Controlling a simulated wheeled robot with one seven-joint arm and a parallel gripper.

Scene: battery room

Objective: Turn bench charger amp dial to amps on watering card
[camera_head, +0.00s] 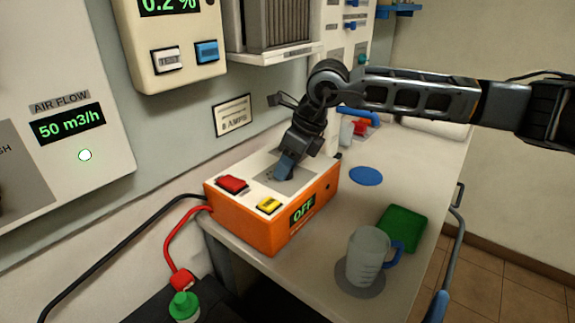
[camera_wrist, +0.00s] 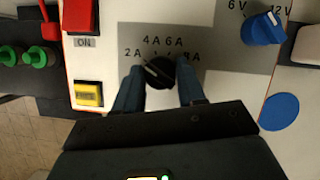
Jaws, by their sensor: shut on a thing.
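The orange bench charger (camera_head: 255,232) stands on the bench, with a white top and a display reading OFF. My gripper (camera_head: 286,168) reaches down onto its grey panel. In the wrist view, my gripper's blue fingers (camera_wrist: 160,88) are shut on the black amp dial (camera_wrist: 159,73), one on each side. The labels 2A, 4A, 6A and 8A arc around the dial. Its white mark points up and left, seemingly between 2A and 4A. The card (camera_head: 233,116) on the wall behind reads 8 AMPS; its upper line is too small to read.
A red ON button (camera_wrist: 80,17), a yellow button (camera_wrist: 88,94) and a blue voltage dial (camera_wrist: 263,28) lie around the amp dial.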

